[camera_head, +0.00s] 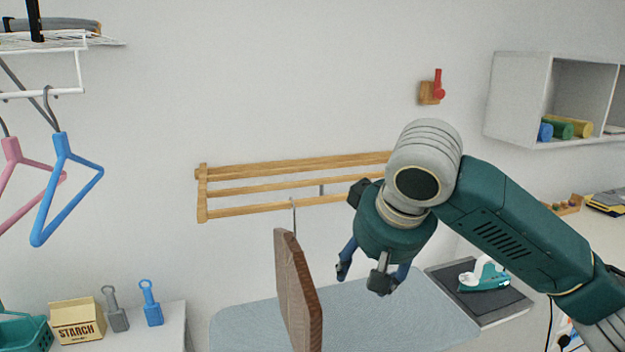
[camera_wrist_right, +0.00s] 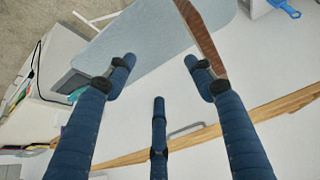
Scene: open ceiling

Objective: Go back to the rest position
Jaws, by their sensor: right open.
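My right gripper (camera_head: 366,272) is open and empty in the head view. It hangs to the right of a brown wooden board (camera_head: 299,290), apart from it. The board hangs by a metal hook from a wooden wall rack (camera_head: 290,183). In the right wrist view my right gripper's (camera_wrist_right: 158,75) blue fingers are spread with nothing between them. The board (camera_wrist_right: 203,38) shows beyond the fingers there, and the wooden rack (camera_wrist_right: 130,158) runs behind them. My left gripper is not in view.
A pale blue ironing surface (camera_head: 245,325) lies below. At left are a blue hanger (camera_head: 50,195), a pink hanger (camera_head: 12,150) and a starch box (camera_head: 77,320). A white wall shelf (camera_head: 520,98) is at upper right, near a red-knobbed wall hook (camera_head: 438,88).

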